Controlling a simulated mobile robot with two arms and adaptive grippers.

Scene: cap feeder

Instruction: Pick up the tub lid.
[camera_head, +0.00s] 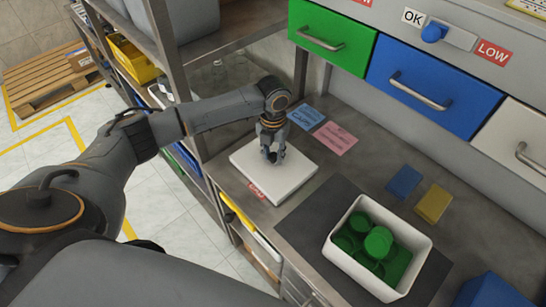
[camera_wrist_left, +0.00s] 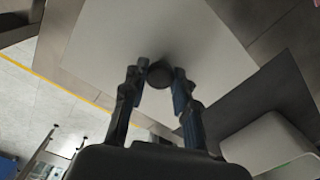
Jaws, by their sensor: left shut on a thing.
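The tub lid (camera_head: 262,183) is a flat white square panel at the left end of the grey counter. It also fills the upper middle of the left wrist view (camera_wrist_left: 130,38), with a round dark knob (camera_wrist_left: 160,74) on it. My left gripper (camera_head: 272,156) points down over the middle of the lid. Its fingertips (camera_wrist_left: 160,80) are shut on the knob from both sides. I cannot tell whether the lid touches the counter. My right gripper is not in view.
A white tub (camera_head: 342,257) of green caps stands on a dark mat (camera_head: 310,220) to the right. A blue block (camera_head: 404,182) and a yellow block (camera_head: 434,203) lie behind it. Blue and pink cards (camera_head: 335,138) lie behind the lid. A shelf post (camera_head: 175,60) stands left.

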